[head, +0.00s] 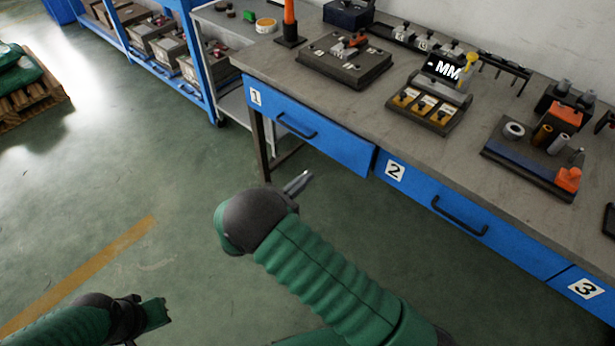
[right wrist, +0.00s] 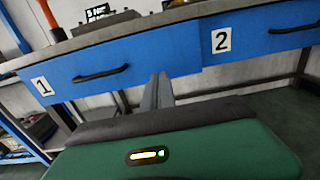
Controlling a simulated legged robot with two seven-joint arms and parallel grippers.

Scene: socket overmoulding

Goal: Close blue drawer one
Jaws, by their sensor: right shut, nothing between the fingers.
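Blue drawer one (head: 304,126) is under the left end of the workbench, with a white "1" label and a black bar handle (head: 297,126). Its right end stands out slightly from the front of drawer two, so it looks a little open. Drawer one (right wrist: 136,66) also shows in the right wrist view. My right gripper (head: 300,183) is in front of and below drawer one, apart from it, with its fingers together and empty. In the right wrist view its fingers (right wrist: 158,90) point at the drawer's right part. My left arm shows at the lower left; its gripper's fingers are not clear.
Blue drawer two (head: 470,212) and drawer three (head: 588,290) sit to the right. The workbench top (head: 300,85) carries several fixtures and tools. A blue shelf rack (head: 200,60) stands at the back left. The green floor (head: 150,180) is clear.

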